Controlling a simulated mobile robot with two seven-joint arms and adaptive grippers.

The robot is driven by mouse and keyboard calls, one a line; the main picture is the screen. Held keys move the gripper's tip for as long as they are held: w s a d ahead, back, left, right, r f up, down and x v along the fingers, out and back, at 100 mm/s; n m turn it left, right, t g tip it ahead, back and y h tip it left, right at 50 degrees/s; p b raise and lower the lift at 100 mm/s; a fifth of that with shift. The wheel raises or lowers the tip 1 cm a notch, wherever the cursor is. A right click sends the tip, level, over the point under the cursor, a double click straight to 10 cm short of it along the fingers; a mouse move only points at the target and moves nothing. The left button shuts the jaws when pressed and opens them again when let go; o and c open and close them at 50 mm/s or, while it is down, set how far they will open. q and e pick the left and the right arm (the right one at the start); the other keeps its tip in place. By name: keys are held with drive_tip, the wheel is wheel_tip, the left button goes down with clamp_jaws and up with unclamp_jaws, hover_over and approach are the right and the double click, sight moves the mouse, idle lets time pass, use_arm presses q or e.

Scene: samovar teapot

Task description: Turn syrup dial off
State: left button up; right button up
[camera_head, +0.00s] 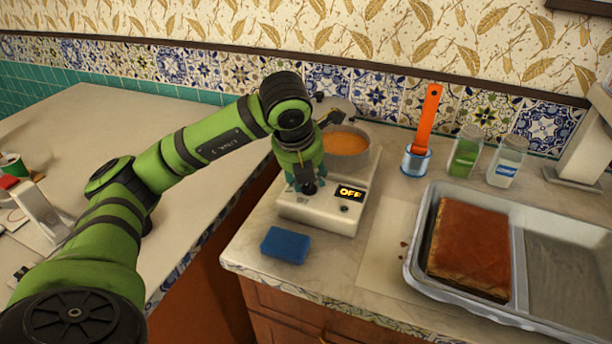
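A white hot plate (328,212) stands on the counter, and its display (351,193) reads "OFF" in lit yellow letters. A metal pot (347,148) of orange syrup sits on the back of the hot plate. My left gripper (309,184) points down at the front left of the hot plate, left of the display. A small dark round part, perhaps the dial, shows at its tips. The gripper covers most of that area, so I cannot tell whether its fingers touch or grip the dial. My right gripper is out of view.
A blue sponge (286,245) lies in front of the hot plate. To the right are an orange-handled utensil (428,115) in a cup, two jars (466,152) and a metal tray (420,235) with a brown cake (469,247). The left counter (105,130) is largely bare.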

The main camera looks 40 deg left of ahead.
use_arm(q)
drive_tip(key=shift+s, duration=0.1)
drive_tip(key=v, duration=1.2)
idle(0.4)
